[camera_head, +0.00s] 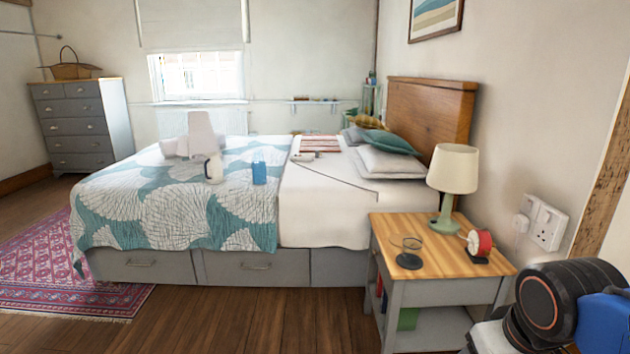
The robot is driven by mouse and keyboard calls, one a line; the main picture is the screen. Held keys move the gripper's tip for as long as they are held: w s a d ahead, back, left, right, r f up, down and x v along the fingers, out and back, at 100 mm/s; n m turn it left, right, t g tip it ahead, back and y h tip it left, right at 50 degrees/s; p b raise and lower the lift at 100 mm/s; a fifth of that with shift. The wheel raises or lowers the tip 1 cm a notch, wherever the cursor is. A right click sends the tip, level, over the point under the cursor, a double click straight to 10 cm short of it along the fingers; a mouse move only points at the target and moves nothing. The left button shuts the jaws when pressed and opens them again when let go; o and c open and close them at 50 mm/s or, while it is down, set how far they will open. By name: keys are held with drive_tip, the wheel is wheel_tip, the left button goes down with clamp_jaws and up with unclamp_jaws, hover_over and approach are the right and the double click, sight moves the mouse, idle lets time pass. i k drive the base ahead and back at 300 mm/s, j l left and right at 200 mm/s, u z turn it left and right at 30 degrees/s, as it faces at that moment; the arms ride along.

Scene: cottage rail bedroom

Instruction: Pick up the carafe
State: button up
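No vessel here is plainly a carafe. A small white jug-like vessel (214,168) with what looks like a handle stands on the patterned quilt of the bed. I cannot tell which of the two is the carafe. Part of my arm shows at the lower right, in black, blue and white. My gripper is out of view.
The bed (330,217) holds a blue box (259,172), pillows (390,160) and a pale stacked shape (201,130). Wooden floor (215,325) lies free in front.

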sight(259, 168)
drive_tip(key=i+j, duration=0.35)
drive_tip(key=j, duration=0.15)
drive_tip(key=i+j, duration=0.35)
drive_tip(key=j, duration=0.15)
drive_tip(key=i+j, duration=0.35)
drive_tip(key=j, duration=0.15)
drive_tip(key=i+j, duration=0.35)
drive_tip(key=j, duration=0.15)
drive_tip(key=i+j, duration=0.35)
drive_tip(key=j, duration=0.15)
